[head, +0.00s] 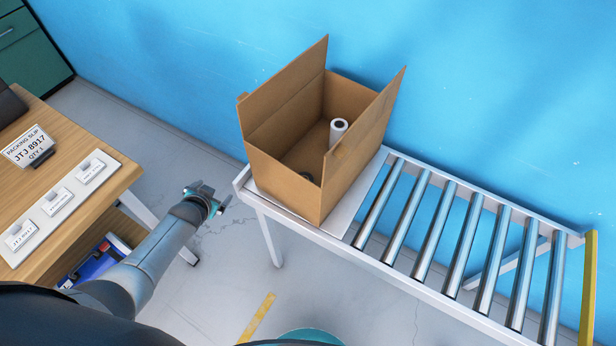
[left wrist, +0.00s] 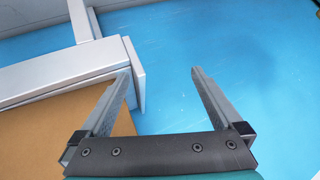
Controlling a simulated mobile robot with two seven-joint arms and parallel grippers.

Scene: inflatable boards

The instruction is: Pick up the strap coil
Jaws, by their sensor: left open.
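An open cardboard box (head: 285,180) stands on the near end of the roller conveyor. Inside it a dark curved thing (head: 306,176) lies low at the near corner, mostly hidden by the box wall; it may be the strap coil, but I cannot tell for sure. A white roll with a dark core (head: 338,127) stands upright in the box. My left gripper (head: 207,194) is outside the box, to its left, apart from it. In the left wrist view my left gripper (left wrist: 160,73) is open with nothing between its fingers. My right gripper is not in view.
The roller conveyor (head: 450,225) runs to the right along the blue wall, its rollers bare. A wooden table (head: 105,197) with a packing slip sign (head: 28,147) and a white strip of labels (head: 60,203) stands left. Floor shows between table and conveyor.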

